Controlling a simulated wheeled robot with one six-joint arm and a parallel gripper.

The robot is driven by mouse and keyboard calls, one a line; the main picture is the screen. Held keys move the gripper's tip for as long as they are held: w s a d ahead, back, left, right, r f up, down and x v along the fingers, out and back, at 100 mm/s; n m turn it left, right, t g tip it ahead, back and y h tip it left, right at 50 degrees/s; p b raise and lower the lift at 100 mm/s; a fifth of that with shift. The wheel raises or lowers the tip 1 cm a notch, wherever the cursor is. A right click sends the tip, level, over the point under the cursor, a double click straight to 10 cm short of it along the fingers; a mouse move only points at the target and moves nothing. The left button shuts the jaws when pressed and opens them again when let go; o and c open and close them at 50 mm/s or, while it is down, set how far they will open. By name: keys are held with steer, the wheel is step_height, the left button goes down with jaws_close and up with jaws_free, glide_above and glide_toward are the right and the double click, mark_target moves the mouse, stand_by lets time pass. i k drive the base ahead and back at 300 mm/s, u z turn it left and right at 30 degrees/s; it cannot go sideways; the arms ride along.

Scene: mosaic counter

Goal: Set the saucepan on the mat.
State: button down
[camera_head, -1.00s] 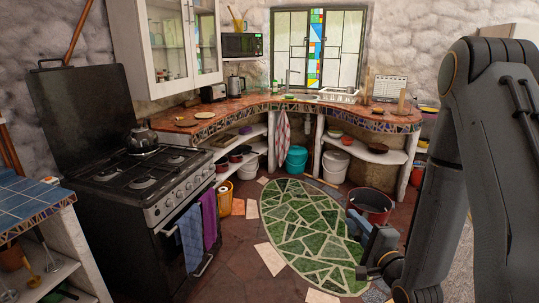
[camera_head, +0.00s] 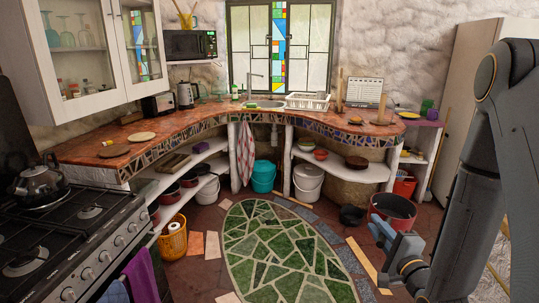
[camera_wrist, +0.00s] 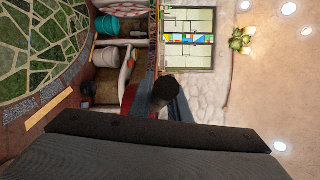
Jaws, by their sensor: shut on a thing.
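My gripper (camera_head: 376,230) is low at the right in the head view, in front of a red bucket. It is shut on a dark thing, which I take to be the saucepan (camera_head: 352,215), showing as a small black shape just left of the fingertips. In the wrist view a dark rounded end (camera_wrist: 166,86) shows at the fingertips; the rest is hidden, and its tilt is unclear. I cannot tell for sure which thing is the mat; a flat round tan piece (camera_head: 141,137) lies on the left part of the counter.
The curved mosaic counter (camera_head: 225,118) holds a kettle, toaster, sink and dish rack (camera_head: 308,102). The stove (camera_head: 75,235) is at the left. A green oval rug (camera_head: 280,255) covers clear floor. The red bucket (camera_head: 396,208) stands beside my gripper.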

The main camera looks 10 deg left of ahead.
mark_target(117, 154)
steer(key=i, duration=1.3)
steer(key=u, duration=0.55)
steer(key=i, duration=1.1)
steer(key=u, duration=1.55)
steer(key=i, duration=0.75)
steer(key=u, duration=0.65)
